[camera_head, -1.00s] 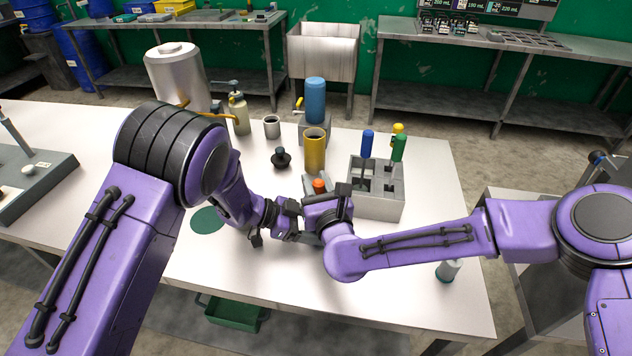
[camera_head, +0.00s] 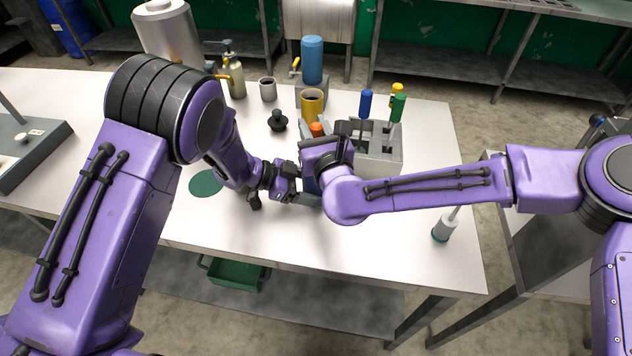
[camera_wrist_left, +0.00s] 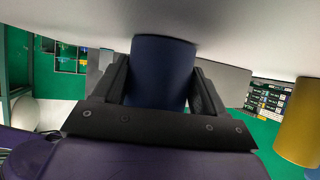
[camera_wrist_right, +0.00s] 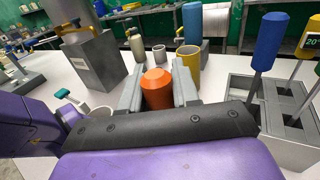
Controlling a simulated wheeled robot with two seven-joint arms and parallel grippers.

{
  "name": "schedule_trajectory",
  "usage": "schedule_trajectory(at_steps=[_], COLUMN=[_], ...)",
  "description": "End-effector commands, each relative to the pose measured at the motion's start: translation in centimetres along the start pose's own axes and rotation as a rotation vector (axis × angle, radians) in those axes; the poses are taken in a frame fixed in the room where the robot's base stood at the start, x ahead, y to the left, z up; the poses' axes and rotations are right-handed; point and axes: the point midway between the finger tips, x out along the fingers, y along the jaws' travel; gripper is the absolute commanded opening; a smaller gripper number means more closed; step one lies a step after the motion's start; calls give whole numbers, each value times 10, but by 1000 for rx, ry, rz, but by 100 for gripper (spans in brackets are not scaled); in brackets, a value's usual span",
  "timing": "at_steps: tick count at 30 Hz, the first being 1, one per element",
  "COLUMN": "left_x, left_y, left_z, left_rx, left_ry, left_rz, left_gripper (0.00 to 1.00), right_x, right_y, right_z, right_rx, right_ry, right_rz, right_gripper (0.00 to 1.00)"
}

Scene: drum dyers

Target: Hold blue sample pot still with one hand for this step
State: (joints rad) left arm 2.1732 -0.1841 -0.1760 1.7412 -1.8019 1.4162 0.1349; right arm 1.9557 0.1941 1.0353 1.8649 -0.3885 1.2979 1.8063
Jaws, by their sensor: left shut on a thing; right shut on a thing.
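The blue sample pot (camera_wrist_left: 160,72) is a dark blue cylinder. It stands between the two fingers of my left gripper (camera_wrist_left: 163,90), which is shut on it. In the head view the pot (camera_head: 309,184) is mostly hidden by my grippers, at the table's middle. The cap's top also shows in the head view (camera_head: 317,129). My right gripper is just above and beside the left one. What is under the cap is hidden, so I cannot tell whether it touches the pot.
A grey holder (camera_head: 380,163) with blue, green and yellow-handled tools stands close right. A yellow cup (camera_head: 312,106), a grey cup (camera_head: 268,90) and a black knob-like piece (camera_head: 277,121) stand behind. A green disc (camera_head: 205,184) lies left.

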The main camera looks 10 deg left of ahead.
Motion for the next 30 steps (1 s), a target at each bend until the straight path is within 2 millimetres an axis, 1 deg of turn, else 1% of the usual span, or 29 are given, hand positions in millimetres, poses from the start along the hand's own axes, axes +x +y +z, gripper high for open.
schedule_trajectory(at_steps=[2,4,12,16,19,27,30], left_x=[0,0,0,0,0,0,0], left_y=[0,0,0,0,0,0,0], left_z=[0,0,0,0,0,0,0], left_rx=[0,0,0,0,0,0,0], left_ry=[1,1,1,1,1,1,1], left_rz=[0,-1,0,0,0,0,0], left_gripper=[50,50,50,50,50,50,50], right_x=[0,0,0,0,0,0,0], right_y=[0,0,0,0,0,0,0], right_z=[-1,-7,-39,-44,-40,-9,-1], right_rx=[0,0,1,0,0,-1,0], right_ry=[1,2,2,0,-2,-1,-1], right_rz=[0,0,1,1,1,0,0], right_gripper=[0,0,0,0,0,0,0])
